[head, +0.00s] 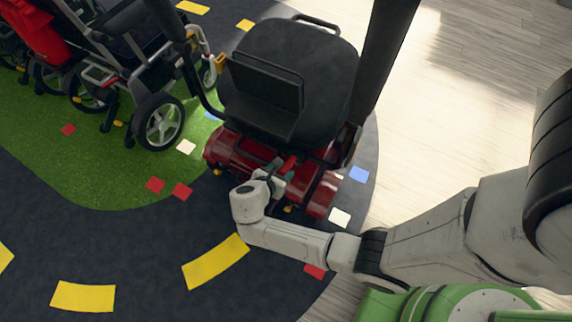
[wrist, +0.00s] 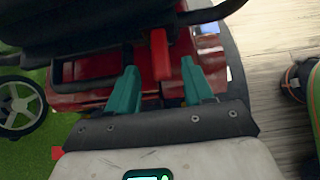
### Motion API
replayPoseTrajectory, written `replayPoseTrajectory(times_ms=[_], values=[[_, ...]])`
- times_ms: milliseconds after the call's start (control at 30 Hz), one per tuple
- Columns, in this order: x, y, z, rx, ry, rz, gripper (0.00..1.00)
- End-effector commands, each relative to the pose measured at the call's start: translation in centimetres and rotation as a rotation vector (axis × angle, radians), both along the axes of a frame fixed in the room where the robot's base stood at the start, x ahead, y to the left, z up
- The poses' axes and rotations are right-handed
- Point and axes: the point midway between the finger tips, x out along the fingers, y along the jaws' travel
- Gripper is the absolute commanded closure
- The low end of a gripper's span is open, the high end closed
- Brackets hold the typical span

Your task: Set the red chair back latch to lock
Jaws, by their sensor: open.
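The red chair back latch (wrist: 160,54) is a short red lever below the black seat in the wrist view. It shows small in the head view (head: 288,165), partly hidden by my gripper. The black chair (head: 315,65) sits on a scooter with a red base (head: 232,153). My gripper (wrist: 161,88) is open and empty, its two teal fingers apart. The latch appears between and just beyond the fingertips; I cannot tell whether either finger touches it. In the head view my gripper (head: 275,180) is close at the rear of the red base. The latch's setting cannot be read.
A wheelchair (head: 160,120) stands to the left on the green floor patch, with a red item (head: 32,28) further left. Dark posts rise on both sides of the scooter's seat. Dark floor (head: 120,230) with yellow dashes lies open in front, pale wood floor (head: 465,80) to the right.

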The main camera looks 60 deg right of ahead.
Motion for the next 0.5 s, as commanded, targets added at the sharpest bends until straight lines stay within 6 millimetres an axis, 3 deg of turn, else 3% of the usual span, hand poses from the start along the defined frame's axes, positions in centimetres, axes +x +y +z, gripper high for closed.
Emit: replayPoseTrajectory(times_ms=[200,500], values=[[-0.1,2.5,2.1,0.001,0.0,0.001,0.49],[-0.2,3.2,2.6,0.0,0.001,-0.001,0.49]])
